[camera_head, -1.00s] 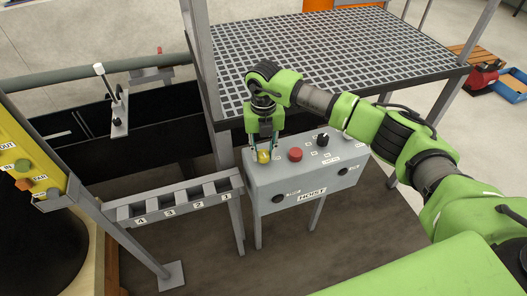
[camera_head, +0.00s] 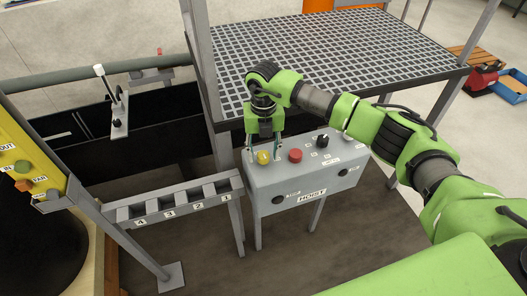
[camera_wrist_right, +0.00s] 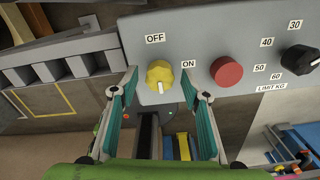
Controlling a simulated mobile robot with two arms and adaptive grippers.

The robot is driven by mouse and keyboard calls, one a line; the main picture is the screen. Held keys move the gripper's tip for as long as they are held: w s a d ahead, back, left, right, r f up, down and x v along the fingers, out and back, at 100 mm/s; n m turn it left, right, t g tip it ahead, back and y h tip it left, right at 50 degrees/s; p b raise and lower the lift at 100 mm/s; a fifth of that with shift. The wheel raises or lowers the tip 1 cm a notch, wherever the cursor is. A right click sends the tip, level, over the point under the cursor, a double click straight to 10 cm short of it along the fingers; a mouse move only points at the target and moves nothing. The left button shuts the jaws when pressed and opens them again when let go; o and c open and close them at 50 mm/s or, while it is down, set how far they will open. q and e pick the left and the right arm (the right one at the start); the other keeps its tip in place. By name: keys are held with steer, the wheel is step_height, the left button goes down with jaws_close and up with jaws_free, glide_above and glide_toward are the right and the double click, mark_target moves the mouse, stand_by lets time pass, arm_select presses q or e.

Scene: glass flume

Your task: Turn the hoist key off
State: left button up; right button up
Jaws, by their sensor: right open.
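The hoist key looks like a yellow knob (camera_head: 263,157) with a white pointer mark, on the top left of the grey hoist box (camera_head: 305,180). In the right wrist view the knob (camera_wrist_right: 159,73) has OFF at its upper left and ON at its right; its white mark points down, slightly right. My right gripper (camera_head: 265,151) is above the knob, pointing down. Its two fingers (camera_wrist_right: 160,84) are open, one on each side of the knob in the wrist view, with gaps between. I cannot tell how far above it they are. My left gripper is out of view.
A red button (camera_head: 295,155) sits right of the knob, then a black dial (camera_head: 322,141) with limit numbers. A numbered grey rack (camera_head: 180,202) stands left of the box. A grating platform (camera_head: 330,55) lies behind, close to my right arm.

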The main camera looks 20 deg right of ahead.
mark_target(263, 154)
step_height(263, 154, up, 12)
stand_by(0.4)
steer(key=shift+f, duration=0.1)
